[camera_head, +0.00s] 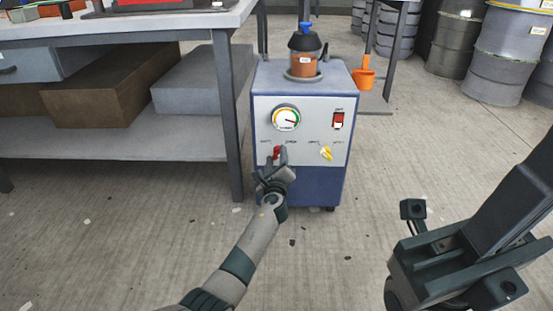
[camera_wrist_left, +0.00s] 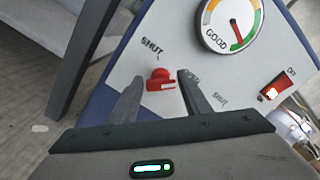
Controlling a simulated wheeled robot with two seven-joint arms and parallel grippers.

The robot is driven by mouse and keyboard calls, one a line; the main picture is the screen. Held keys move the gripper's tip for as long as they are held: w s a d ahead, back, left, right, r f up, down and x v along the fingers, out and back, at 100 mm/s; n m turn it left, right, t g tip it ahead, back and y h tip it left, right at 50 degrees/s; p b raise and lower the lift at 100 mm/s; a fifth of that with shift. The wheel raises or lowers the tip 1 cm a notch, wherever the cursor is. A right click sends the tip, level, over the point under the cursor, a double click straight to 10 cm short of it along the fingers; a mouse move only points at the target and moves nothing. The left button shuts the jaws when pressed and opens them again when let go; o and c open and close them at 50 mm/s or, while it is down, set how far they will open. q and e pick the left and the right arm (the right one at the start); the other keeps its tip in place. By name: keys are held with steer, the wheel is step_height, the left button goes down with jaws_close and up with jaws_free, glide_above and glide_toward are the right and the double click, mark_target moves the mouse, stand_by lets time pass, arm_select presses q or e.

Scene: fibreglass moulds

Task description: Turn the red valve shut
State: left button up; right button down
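The red valve (camera_head: 276,152) is a small knob on the lower left of the pale front panel of a blue-grey pump unit (camera_head: 262,187). In the left wrist view the red valve (camera_wrist_left: 160,76) shows between the two fingers of my left gripper (camera_wrist_left: 160,97). The fingers are apart, with a visible gap on each side of the knob. "SHUT" is printed on its left. My left gripper (camera_head: 278,158) is at the panel and partly hides the valve in the head view. My right gripper (camera_head: 455,265) is off to the right, away from the unit; its finger opening is unclear.
A yellow valve (camera_head: 326,153) is right of the red one, below a gauge (camera_head: 286,118) and a red switch (camera_head: 338,121). A jar (camera_head: 303,62) stands on top. A bench (camera_head: 150,148) is close on the left. Drums (camera_head: 499,60) stand behind right.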

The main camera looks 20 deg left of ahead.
arm_select(q)
steer(key=c, duration=0.6)
